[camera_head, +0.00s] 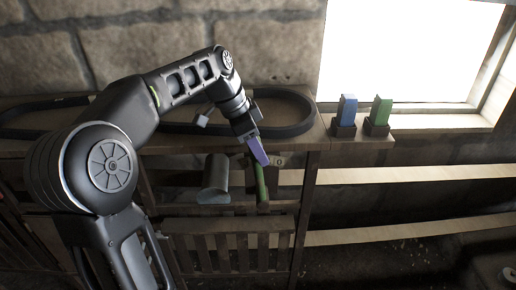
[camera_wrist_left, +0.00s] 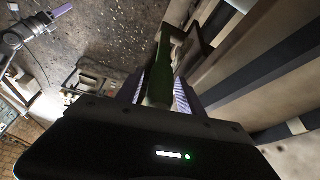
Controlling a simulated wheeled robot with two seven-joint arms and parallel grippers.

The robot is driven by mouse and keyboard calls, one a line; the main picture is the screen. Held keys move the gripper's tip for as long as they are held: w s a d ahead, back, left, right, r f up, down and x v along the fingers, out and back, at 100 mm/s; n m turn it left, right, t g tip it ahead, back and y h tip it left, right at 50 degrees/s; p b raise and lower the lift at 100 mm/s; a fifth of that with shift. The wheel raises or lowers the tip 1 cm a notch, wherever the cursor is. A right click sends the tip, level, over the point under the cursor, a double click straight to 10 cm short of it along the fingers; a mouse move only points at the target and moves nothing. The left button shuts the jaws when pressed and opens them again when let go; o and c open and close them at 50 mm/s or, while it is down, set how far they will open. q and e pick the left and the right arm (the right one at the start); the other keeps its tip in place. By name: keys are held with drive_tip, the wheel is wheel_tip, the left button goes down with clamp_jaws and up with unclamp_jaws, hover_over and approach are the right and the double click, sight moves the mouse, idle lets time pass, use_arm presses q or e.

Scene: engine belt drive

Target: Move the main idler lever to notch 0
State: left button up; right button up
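A green lever handle (camera_head: 262,183) hangs below the front edge of the bench, beside a grey cylinder. I take it to be the idler lever; no notch mark is readable. My left gripper (camera_head: 257,152) is at the top of this handle, with a purple finger showing. In the left wrist view the green handle (camera_wrist_left: 161,72) runs between the two purple-padded fingers of my left gripper (camera_wrist_left: 159,90). The fingers stand apart, one on each side, with a narrow gap showing. A purple fingertip of my right gripper (camera_wrist_left: 62,11) shows at the upper left there; its opening is unclear.
A black belt (camera_head: 290,128) loops over the bench top, partly behind my arm. A grey cylinder (camera_head: 215,180) sits left of the handle. A blue block (camera_head: 347,109) and a green block (camera_head: 381,109) stand in dark holders at the right. Wooden slats (camera_head: 225,228) lie below.

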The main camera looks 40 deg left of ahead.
use_arm(q)
clamp_jaws()
idle(1.2)
